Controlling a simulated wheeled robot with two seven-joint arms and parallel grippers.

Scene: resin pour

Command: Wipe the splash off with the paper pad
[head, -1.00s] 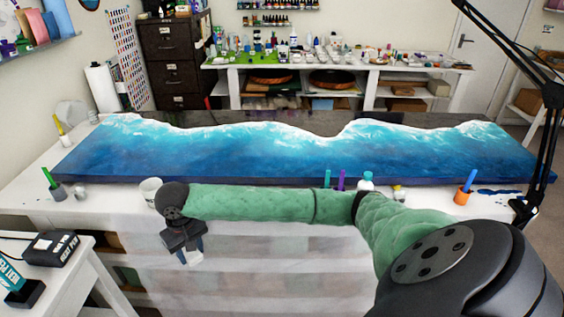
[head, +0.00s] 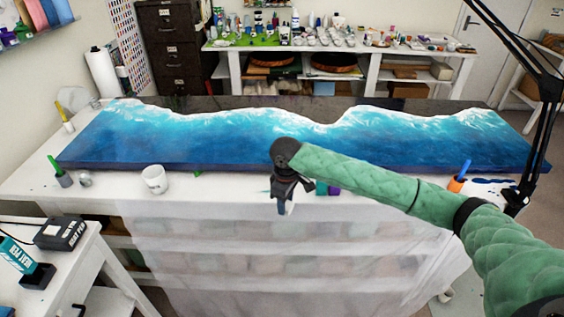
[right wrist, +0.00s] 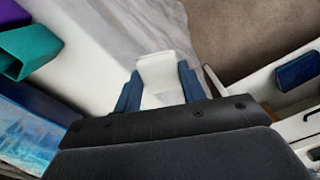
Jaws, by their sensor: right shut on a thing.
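My right gripper (head: 284,207) is over the front edge of the white table, in front of the blue resin panel (head: 230,150). In the right wrist view its blue fingers are shut on a white paper pad (right wrist: 160,77). In the head view only a small pale bit of the pad shows, below the fingers. A dark blue splash (head: 492,182) lies on the table at the right, near the lamp's foot, well apart from the pad. My left gripper is not in view.
A white cup (head: 154,180) stands on the front strip at the left. Teal and purple items stand right behind my gripper, partly hidden. An orange cup (head: 456,184) stands beside the splash. The black lamp (head: 545,120) rises at the right. A translucent sheet (head: 220,260) hangs in front.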

